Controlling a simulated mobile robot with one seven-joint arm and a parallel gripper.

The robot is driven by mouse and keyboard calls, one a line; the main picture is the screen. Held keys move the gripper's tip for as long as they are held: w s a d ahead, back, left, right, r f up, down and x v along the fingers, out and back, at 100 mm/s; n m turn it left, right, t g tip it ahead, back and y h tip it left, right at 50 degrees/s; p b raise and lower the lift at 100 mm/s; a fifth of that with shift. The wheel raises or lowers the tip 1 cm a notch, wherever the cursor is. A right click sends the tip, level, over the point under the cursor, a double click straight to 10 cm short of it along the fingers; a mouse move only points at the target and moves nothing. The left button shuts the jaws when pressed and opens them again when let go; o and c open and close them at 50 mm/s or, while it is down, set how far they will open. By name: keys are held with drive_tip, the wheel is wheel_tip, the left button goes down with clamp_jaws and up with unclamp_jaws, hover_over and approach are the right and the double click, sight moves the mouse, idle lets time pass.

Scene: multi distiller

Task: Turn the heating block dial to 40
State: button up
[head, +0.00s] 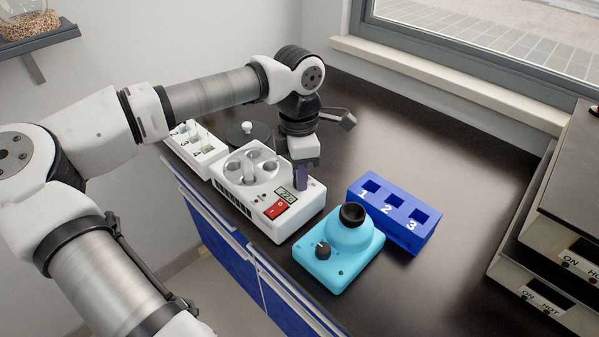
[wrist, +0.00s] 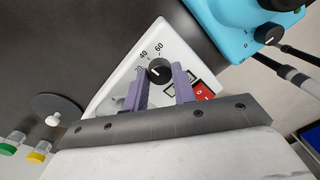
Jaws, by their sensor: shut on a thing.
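The heating block (head: 312,212) is a white box with a round insert of wells, a small display and a red switch. Its black dial (wrist: 159,70) shows in the wrist view beside the printed numbers, of which 40 and 60 are readable. I cannot read the exact setting its pointer marks. My gripper (head: 302,184) points down at the block's far right corner, and its purple fingers hide the dial in the head view. In the wrist view the gripper (wrist: 162,76) has one finger on each side of the dial, shut on it.
A turquoise mixer (head: 335,262) with a black cup and knob stands close in front. A blue numbered rack (head: 394,212) is to the right. A white vial rack (head: 196,148) and a dark round lidded item (head: 247,135) are behind. Open bench lies at the back right.

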idle(0.4)
drive_tip(key=o, duration=1)
drive_tip(key=r, duration=1.3)
drive_tip(key=shift+w+r+b, duration=0.35)
drive_tip(key=shift+r, duration=0.05)
